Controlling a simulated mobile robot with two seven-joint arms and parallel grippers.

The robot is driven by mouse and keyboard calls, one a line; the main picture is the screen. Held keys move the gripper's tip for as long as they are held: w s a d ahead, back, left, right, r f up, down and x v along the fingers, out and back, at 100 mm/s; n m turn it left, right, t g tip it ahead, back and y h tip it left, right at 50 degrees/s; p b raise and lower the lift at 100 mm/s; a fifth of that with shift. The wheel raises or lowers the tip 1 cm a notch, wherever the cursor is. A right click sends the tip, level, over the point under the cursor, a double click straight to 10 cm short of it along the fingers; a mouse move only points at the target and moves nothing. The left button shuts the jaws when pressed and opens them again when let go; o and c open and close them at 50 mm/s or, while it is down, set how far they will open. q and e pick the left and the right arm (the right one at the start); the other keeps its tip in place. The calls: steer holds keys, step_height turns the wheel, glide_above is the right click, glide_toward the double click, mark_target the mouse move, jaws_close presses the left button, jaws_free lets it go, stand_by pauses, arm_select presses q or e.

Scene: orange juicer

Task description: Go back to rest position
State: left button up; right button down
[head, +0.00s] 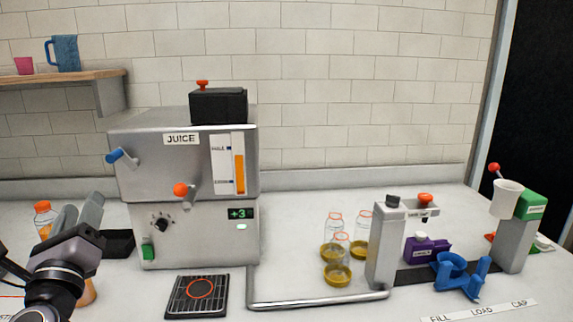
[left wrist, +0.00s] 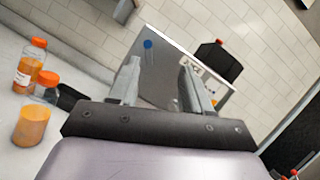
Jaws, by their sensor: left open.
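My left gripper (head: 80,212) is at the lower left of the head view, in front of and to the left of the juicer (head: 199,240). In the left wrist view its two fingers (left wrist: 158,85) stand apart with nothing between them. The juicer is a grey metal box marked JUICE, with a blue lever (head: 122,157), an orange-knobbed lever (head: 186,190) and a display reading +3. It also shows beyond the fingers in the left wrist view (left wrist: 165,62). My right gripper is not in either view.
Orange-capped bottles (left wrist: 32,68) and a cup of orange juice (left wrist: 30,126) stand left of the gripper. A drip tray (head: 197,296) lies before the juicer. Clear bottles (head: 334,229), a grey post (head: 386,245) and a blue holder (head: 462,275) stand right.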

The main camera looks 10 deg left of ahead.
arm_select(q)
steer(key=s+d+f+n+g+h, duration=0.1)
steer(key=s+f+n+g, duration=0.25)
steer(key=f, duration=0.35)
steer(key=s+d+f+n+g+h, duration=0.1)
steer(key=s+d+f+n+g, duration=0.15)
steer(key=f+n, duration=0.35)
steer(key=s+d+f+n+g+h, duration=0.1)
steer(key=s+f+n+g, duration=0.2)
steer(key=f, duration=0.6)
steer(key=s+d+f+n+g+h, duration=0.7)
steer(key=s+d+f+n, duration=0.45)
steer(key=d, duration=0.25)
steer(key=w+d+f+t+h, duration=0.2)
steer(key=w+f+t, duration=0.3)
steer(key=f, duration=0.3)
steer(key=shift+w+d+f+m+t, duration=0.2)
steer(key=shift+w+d+m+t, duration=0.2)
steer(key=shift+d+t, duration=0.5)
steer(key=shift+a, duration=0.1)
